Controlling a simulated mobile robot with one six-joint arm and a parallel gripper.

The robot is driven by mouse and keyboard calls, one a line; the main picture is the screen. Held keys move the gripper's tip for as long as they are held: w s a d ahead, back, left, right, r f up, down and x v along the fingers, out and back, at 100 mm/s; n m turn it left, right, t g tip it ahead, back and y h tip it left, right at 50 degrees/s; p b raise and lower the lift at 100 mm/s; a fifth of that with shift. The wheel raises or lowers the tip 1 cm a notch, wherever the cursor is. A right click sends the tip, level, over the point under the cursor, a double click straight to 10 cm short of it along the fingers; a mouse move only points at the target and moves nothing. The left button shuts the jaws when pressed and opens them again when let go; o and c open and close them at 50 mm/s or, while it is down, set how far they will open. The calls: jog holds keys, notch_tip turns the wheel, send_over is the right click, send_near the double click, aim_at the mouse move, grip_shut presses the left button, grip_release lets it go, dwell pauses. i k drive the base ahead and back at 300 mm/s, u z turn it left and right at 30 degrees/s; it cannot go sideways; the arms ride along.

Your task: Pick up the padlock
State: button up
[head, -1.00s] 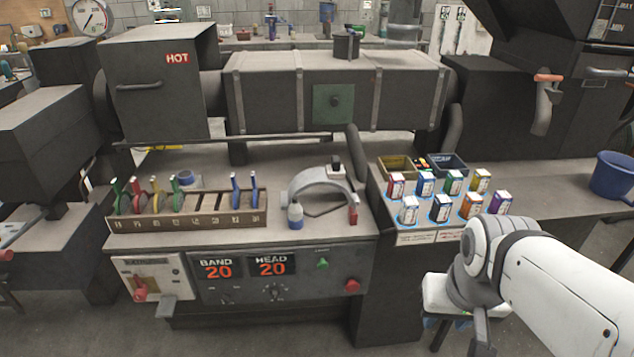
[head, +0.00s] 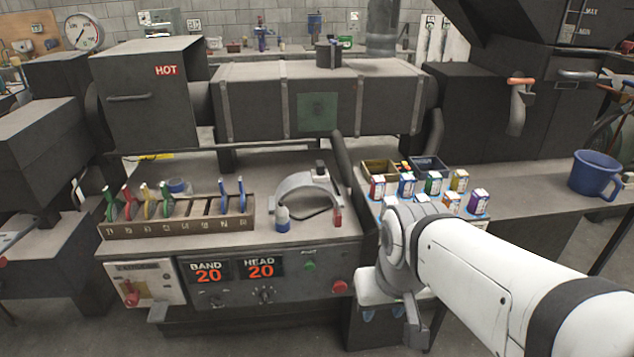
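I cannot make out a padlock in the head view. My gripper (head: 383,314) hangs low in front of the bench, below the rows of small boxes. It is partly hidden by my white arm. Its two blue fingertips appear apart, with nothing seen between them.
Small labelled boxes (head: 406,186) stand on the bench before a tan bin (head: 380,168) and a dark bin (head: 428,168). A slotted rack (head: 180,228) holds coloured pieces.

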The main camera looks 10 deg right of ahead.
aim_at(338, 216)
jog(key=i, duration=1)
jog(key=u, duration=0.05)
